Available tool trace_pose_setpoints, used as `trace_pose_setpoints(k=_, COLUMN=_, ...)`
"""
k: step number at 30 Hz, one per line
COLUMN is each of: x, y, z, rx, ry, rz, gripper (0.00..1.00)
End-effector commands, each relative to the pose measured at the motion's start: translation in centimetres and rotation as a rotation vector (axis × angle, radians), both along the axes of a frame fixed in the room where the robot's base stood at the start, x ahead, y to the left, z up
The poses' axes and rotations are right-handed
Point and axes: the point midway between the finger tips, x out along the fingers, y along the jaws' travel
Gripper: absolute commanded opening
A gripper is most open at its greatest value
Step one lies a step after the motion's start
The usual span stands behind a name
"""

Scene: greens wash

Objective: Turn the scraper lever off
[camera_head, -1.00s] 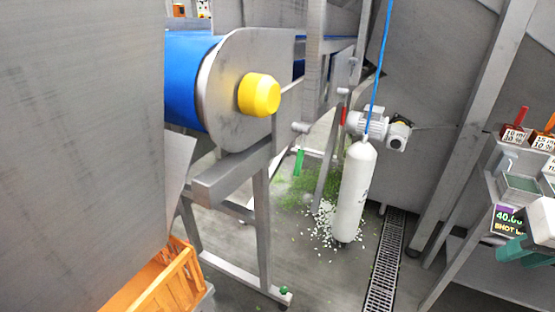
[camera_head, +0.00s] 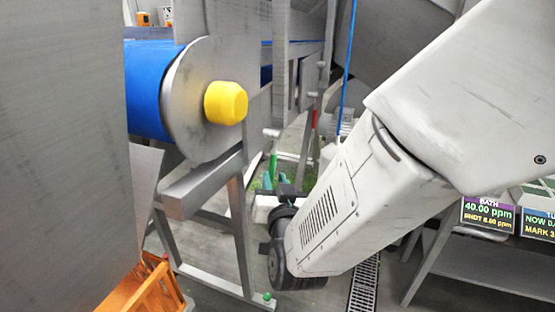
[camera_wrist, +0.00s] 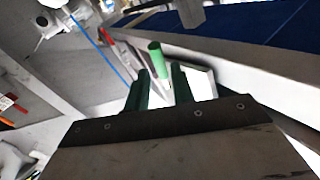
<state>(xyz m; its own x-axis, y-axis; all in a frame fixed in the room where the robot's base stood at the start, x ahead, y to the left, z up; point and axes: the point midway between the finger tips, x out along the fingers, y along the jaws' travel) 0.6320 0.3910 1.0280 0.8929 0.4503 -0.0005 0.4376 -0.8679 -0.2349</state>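The scraper lever shows as a green handle (camera_head: 273,166) hanging by the conveyor frame in the head view. In the wrist view its green grip (camera_wrist: 156,54) stands just beyond my fingertips, near the middle of the gap between them. My gripper (camera_wrist: 160,74) has two dark green fingers held apart, with nothing between them. In the head view my gripper (camera_head: 276,181) is small, partly hidden and close below the handle. I see no contact with the lever. The lever's pivot is hard to make out.
The conveyor's blue belt (camera_head: 147,85) and yellow roller cap (camera_head: 226,102) are at the left, on a grey steel frame (camera_head: 203,183). An orange crate (camera_head: 150,288) stands at lower left. A blue cord (camera_head: 348,60) hangs behind my arm. Display screens (camera_head: 488,215) are at the right.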

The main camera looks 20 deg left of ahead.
Motion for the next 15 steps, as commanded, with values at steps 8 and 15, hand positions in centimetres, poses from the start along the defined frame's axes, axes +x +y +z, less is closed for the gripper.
trace_pose_setpoints(k=8, x=3.9, y=1.8, z=0.0, rx=0.001, ry=-0.001, rz=-0.003, gripper=0.24)
trace_pose_setpoints(k=15, x=6.3, y=3.0, z=0.0, rx=0.0, ry=-0.001, rz=-0.001, gripper=0.24)
